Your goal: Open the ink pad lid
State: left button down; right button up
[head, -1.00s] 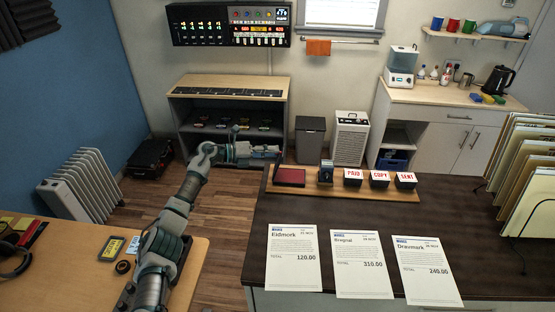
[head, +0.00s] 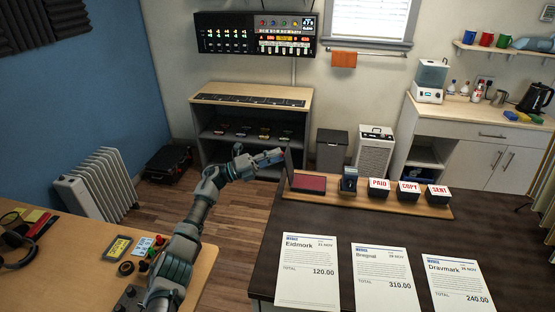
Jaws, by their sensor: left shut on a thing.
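The ink pad (head: 308,183) lies at the left end of a wooden strip on the dark counter, its dark red face showing. A thin dark lid (head: 288,163) stands about upright at the pad's left edge, seen nearly edge-on. My left gripper (head: 279,156) reaches in from the left and is shut on the lid near its upper part. The fingers are small here, and the exact contact is hard to make out. My right gripper is not in view.
A small dark stamp (head: 348,180) and stamp blocks marked PAID (head: 379,184), COPY and SENT stand right of the pad on the wooden strip (head: 420,207). Three paper invoices (head: 308,271) lie in front. A wooden desk (head: 190,262) is at the lower left, with open floor between.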

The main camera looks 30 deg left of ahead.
pick_arm(q)
jog(key=shift+f, duration=0.3)
jog(key=c, duration=1)
grip_release()
jog(key=shift+w, duration=0.1)
jog(key=shift+c, duration=0.2)
jog(key=shift+r, duration=0.1)
jog(key=v, duration=1.2)
jog(key=shift+w+a+f, duration=0.1)
jog(key=shift+f, duration=0.1)
